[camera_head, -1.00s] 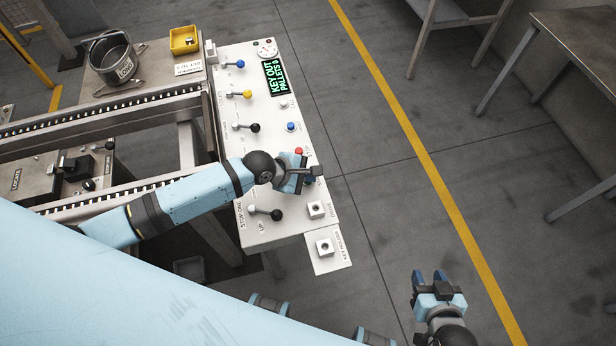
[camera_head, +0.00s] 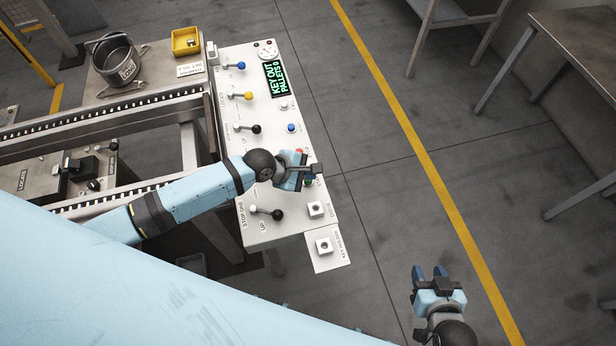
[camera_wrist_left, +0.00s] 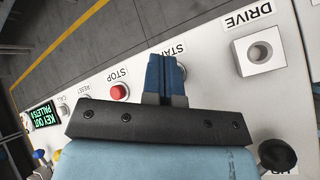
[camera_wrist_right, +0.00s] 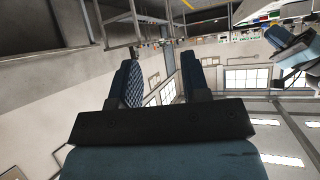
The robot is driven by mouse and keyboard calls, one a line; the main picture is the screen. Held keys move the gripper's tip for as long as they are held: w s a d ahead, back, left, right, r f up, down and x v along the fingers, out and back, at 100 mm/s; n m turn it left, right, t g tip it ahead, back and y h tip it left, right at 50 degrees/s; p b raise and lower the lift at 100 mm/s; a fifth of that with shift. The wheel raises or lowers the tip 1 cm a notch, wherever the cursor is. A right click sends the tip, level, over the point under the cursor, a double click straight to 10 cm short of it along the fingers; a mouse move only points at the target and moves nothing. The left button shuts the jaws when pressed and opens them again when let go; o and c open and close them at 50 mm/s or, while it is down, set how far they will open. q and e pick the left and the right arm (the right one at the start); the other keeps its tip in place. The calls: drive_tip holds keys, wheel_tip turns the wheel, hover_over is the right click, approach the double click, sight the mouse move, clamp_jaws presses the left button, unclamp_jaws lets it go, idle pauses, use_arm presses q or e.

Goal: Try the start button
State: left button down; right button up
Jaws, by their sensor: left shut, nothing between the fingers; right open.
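The white control panel (camera_head: 262,140) carries the buttons. My left gripper (camera_head: 308,182) is shut and empty, with its fingertips over the panel at the START label (camera_wrist_left: 172,52), which they partly cover. The start button itself is hidden behind the fingers in the left wrist view (camera_wrist_left: 165,80); whether they touch it I cannot tell. The red stop button (camera_wrist_left: 118,92) is beside the fingers, and partly shows in the head view (camera_head: 299,151). The display (camera_head: 278,79) reads KEY OUT, PALLETS 0. My right gripper (camera_head: 431,272) is open and empty, above the floor away from the panel.
Several levers, including a black-knobbed one (camera_head: 277,214), stand along the panel's left side. A square DRIVE socket (camera_head: 317,209) and a key holder (camera_head: 324,246) are at its near end. A conveyor (camera_head: 110,135) lies left.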

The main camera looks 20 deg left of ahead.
sight(308, 182)
use_arm(q)
drive_tip(key=shift+r, duration=0.1)
wheel_tip(308, 182, up, 4)
drive_tip(key=p, duration=0.4)
drive_tip(key=shift+p, duration=0.35)
drive_tip(key=shift+r+p, duration=0.5)
drive_tip(key=shift+p, duration=0.25)
drive_tip(key=shift+f, duration=0.1)
drive_tip(key=shift+s+d+m, duration=0.15)
drive_tip(key=shift+s+m, duration=0.1)
drive_tip(key=shift+m, duration=0.05)
drive_tip(key=s+a+m+t+y, duration=0.2)
drive_tip(key=s+a+m, duration=0.1)
drive_tip(key=s+m, duration=0.5)
drive_tip(key=s+a+r+m+t+y, duration=0.1)
drive_tip(key=s+a+m+t+y, duration=0.1)
drive_tip(key=s+m, duration=0.6)
drive_tip(key=a+m+t, duration=0.1)
drive_tip(key=m, duration=0.2)
drive_tip(key=shift+s+a, duration=0.2)
drive_tip(key=shift+s, duration=0.1)
